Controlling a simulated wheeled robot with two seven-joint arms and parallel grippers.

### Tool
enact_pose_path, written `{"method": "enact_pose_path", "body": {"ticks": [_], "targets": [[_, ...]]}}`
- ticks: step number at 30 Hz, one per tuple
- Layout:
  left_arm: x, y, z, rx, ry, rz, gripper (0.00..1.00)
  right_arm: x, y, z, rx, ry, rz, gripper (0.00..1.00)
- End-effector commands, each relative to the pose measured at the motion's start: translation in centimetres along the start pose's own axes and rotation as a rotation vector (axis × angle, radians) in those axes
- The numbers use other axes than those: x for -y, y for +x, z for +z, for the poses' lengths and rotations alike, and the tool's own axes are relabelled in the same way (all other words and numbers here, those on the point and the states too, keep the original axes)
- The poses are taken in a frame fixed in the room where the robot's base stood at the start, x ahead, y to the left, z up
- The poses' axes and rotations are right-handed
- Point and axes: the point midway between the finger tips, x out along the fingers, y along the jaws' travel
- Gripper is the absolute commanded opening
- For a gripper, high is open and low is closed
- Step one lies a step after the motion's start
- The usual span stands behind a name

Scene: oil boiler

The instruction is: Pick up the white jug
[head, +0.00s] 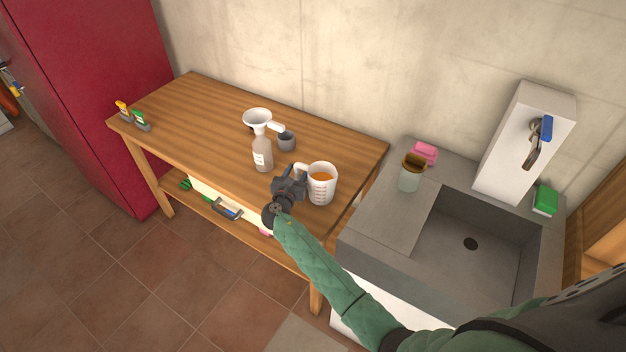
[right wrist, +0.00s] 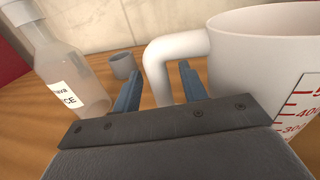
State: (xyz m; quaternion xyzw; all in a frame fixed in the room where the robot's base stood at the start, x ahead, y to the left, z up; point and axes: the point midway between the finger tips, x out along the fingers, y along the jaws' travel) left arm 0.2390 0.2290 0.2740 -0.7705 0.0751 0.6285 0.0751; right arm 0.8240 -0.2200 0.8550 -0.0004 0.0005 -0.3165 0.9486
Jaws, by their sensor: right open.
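The white jug (head: 321,186) stands upright near the front right end of the wooden table, with orange contents and red measuring marks. Its handle points left towards my right gripper (head: 291,182). In the right wrist view, the jug (right wrist: 262,65) fills the right side. There, my right gripper (right wrist: 160,88) is open, with one blue finger on each side of the jug's handle (right wrist: 158,75). Whether the fingers touch the handle I cannot tell. My left gripper does not show.
A clear bottle (head: 263,155) with a white funnel (head: 257,117) in it stands behind left of the jug, near a small grey cup (head: 286,140). A concrete sink (head: 390,215) stands to the right, with a glass jar (head: 409,178) on its ledge. The table's left half is mostly clear.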

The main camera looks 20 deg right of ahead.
Motion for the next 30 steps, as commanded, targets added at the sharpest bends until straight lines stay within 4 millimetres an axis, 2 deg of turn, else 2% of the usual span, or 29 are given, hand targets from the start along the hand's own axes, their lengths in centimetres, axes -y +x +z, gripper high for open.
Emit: {"method": "enact_pose_path", "body": {"ticks": [6,12,13,25,28,30], "targets": [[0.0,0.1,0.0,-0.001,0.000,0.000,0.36,0.0,0.0,0.0,0.000,0.000,0.000,0.43],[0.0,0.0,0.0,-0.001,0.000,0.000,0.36,0.0,0.0,0.0,0.000,0.000,0.000,0.04],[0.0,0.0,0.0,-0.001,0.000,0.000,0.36,0.0,0.0,0.0,0.000,0.000,0.000,0.00],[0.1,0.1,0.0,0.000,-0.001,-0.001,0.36,0.0,0.0,0.3,0.002,0.001,0.000,0.00],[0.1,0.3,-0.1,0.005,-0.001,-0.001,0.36,-0.1,0.0,0.8,0.002,0.004,0.000,0.00],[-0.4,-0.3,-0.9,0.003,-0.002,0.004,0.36,-0.1,0.0,1.5,0.003,0.004,0.000,0.00]]}}
